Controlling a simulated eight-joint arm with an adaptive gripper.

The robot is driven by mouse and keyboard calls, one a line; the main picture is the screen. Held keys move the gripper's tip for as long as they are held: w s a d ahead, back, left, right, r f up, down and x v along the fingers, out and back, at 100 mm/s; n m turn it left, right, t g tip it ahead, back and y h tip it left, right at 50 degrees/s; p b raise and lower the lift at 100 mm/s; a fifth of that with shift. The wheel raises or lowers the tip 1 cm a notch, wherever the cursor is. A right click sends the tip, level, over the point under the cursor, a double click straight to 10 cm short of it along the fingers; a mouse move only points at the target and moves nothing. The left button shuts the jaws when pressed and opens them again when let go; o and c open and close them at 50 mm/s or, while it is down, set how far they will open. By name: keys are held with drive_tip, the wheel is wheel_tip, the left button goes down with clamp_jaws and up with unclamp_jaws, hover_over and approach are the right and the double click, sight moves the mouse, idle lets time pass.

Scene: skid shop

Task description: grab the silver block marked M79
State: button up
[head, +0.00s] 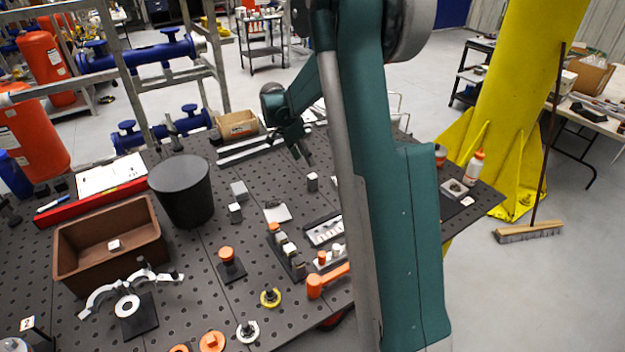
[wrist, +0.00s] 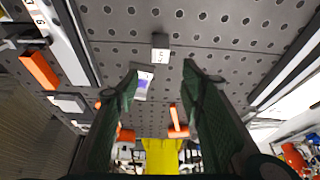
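My gripper (wrist: 160,72) is open and empty, with its two dark fingers apart above the perforated table. A small silver block (wrist: 160,50) stands on the table just beyond the gap between the fingertips in the wrist view. It has a pale face with dark marking too small to read surely. In the head view, a small silver block (head: 312,182) stands a little below and right of my gripper (head: 303,153); it looks like the same one. Other silver blocks stand by the black bucket (head: 235,213) (head: 239,191). Their markings cannot be read.
A brown bin (head: 72,268) with a small pale block (head: 114,245) inside and a black bucket (head: 182,190) stand at left. A pale plate (head: 278,212) and orange-topped fixtures (head: 227,256) lie nearer. Long metal bars (head: 248,150) lie behind. Table around the block is fairly clear.

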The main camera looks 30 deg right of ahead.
hover_over(311, 176)
drive_tip(key=a, duration=0.2)
wheel_tip(311, 176, down, 6)
drive_tip(key=shift+w+a+m, duration=0.1)
drive_tip(key=shift+m, duration=0.2)
drive_tip(key=shift+f, duration=0.1)
drive_tip(key=shift+x, duration=1.2)
drive_tip(key=shift+f, duration=0.1)
drive_tip(key=shift+x, duration=2.5)
drive_tip(key=shift+s, duration=0.2)
drive_tip(key=c, duration=1.1)
